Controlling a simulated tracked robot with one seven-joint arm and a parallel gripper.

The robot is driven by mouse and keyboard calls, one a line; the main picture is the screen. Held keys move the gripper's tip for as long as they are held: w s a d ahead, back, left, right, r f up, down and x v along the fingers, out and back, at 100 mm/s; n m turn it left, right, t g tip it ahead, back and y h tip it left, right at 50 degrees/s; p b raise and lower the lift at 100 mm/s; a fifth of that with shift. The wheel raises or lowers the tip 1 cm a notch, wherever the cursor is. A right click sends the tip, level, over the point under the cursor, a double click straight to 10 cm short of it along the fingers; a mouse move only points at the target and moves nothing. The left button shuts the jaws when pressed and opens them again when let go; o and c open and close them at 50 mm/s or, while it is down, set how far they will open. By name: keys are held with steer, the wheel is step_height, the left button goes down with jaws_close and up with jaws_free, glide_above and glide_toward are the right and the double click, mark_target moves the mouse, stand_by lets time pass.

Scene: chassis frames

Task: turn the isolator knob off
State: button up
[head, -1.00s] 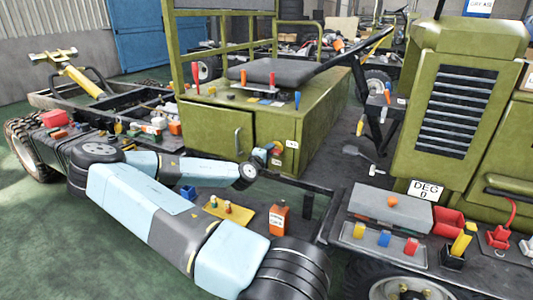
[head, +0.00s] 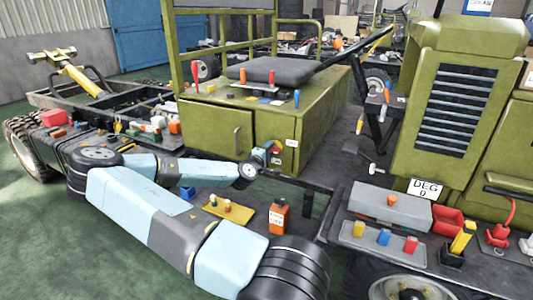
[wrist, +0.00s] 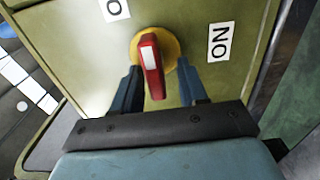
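The isolator knob (wrist: 151,65) has a red handle with a white stripe on a round yellow base. In the wrist view the handle points down, tilted slightly right. A white ON label (wrist: 219,42) is to its right, and a second label (wrist: 115,8), partly cut off, is at the upper left. My gripper (wrist: 163,84) is open, with one dark blue finger on each side of the handle; gaps show, and contact cannot be made out. In the head view my gripper (head: 260,156) is at the front corner of the green cabinet (head: 225,125), mostly covering the knob.
Several coloured levers stand on the cabinet top. A black rail runs right of my gripper.

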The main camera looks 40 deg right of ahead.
steer(key=shift+a, duration=0.15)
steer(key=v, duration=1.3)
steer(key=shift+a, duration=0.25)
steer(key=shift+s+f, duration=0.2)
